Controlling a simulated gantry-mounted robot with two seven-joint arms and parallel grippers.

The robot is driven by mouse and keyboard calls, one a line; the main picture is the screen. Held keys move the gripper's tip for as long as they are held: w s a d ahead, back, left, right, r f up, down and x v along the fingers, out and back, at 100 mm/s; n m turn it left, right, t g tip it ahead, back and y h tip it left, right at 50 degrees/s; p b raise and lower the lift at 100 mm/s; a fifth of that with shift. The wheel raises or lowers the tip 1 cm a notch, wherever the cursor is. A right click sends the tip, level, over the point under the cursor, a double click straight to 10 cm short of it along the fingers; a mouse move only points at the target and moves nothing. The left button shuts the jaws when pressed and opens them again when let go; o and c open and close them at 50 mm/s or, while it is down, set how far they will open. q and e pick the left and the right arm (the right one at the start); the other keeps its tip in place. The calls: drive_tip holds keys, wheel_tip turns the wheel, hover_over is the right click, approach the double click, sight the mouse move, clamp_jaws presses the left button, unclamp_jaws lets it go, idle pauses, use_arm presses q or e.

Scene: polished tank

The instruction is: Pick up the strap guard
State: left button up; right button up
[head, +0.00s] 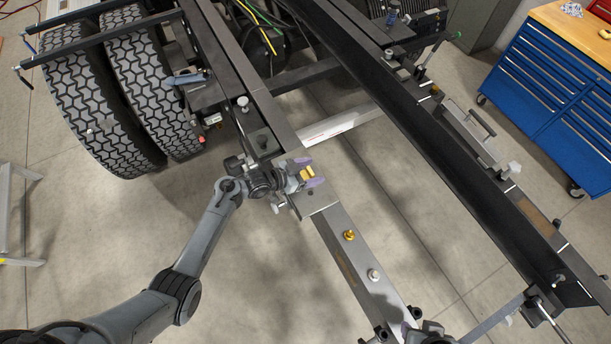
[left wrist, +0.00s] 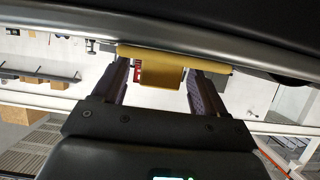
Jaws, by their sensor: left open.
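The strap guard, a yellow-tan piece (head: 307,175), sits at the end of the dark frame rail. My left gripper (head: 310,172) is at it, with one purple fingertip on either side. In the left wrist view the strap guard (left wrist: 160,75) shows as a block under a wider flat lip. It lies between the two fingers of the left gripper (left wrist: 160,84), with a visible gap at each side. The lip reaches across above the fingertips. My right gripper (head: 413,331) shows only in part at the bottom edge; its jaws cannot be made out.
A bright metal rail (head: 350,260) with a brass knob (head: 349,235) and a silver knob (head: 373,274) runs toward the bottom. A long dark rail (head: 440,160) lies to the right. Large tyres (head: 95,100) stand at upper left, a blue tool cabinet (head: 560,90) at upper right.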

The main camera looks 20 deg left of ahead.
use_arm(q)
drive_tip(key=shift+c, duration=0.4)
drive_tip(key=c, duration=1)
drive_tip(key=shift+o, duration=0.2)
drive_tip(key=shift+r, duration=0.1)
